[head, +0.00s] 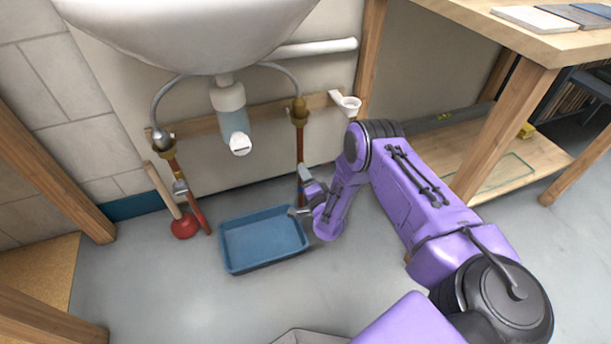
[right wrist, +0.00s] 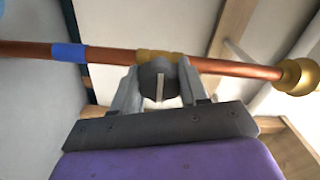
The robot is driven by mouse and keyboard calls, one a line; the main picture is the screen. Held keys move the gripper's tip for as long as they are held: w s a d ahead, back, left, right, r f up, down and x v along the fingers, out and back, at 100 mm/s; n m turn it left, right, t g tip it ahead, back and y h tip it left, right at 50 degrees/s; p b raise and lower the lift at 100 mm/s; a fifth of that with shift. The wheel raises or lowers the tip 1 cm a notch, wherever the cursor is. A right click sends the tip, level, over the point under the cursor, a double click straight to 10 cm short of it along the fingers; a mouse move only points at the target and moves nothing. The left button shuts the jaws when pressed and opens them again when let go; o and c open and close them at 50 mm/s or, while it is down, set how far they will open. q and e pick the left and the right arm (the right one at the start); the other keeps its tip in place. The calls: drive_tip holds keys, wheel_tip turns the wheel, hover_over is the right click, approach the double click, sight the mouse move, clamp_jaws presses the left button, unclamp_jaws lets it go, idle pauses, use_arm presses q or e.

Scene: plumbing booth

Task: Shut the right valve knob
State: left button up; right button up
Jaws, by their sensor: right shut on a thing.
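The right valve knob (right wrist: 154,84) is a dark grey round knob with a pale line on its face. It sits on a brass valve body on the right copper pipe (right wrist: 225,67), which also shows in the head view (head: 300,145). The pale line lies across the pipe. My right gripper (right wrist: 158,88) is shut on the knob, one finger on each side. In the head view the right gripper (head: 301,193) is low on the right pipe and hides the knob. The left valve (head: 180,187) is on the left pipe. My left gripper is not in view.
A blue tray (head: 226,257) lies on the floor beside the right gripper. A red plunger (head: 183,227) stands by the left pipe. The white sink (head: 190,35) and its trap (head: 234,125) hang above. A wooden bench (head: 500,120) is at the right.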

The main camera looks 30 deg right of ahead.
drive_tip(key=shift+d+m, duration=0.15)
drive_tip(key=shift+m, duration=0.25)
drive_tip(key=o, duration=1.1)
drive_tip(key=shift+s, duration=0.1)
drive_tip(key=shift+c, duration=0.2)
drive_tip(key=shift+s, duration=0.2)
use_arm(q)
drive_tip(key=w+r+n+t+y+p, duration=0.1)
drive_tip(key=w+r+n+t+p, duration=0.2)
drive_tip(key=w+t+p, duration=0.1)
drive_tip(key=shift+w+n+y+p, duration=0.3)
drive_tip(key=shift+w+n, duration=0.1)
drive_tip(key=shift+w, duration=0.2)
use_arm(e)
drive_tip(key=v, duration=1)
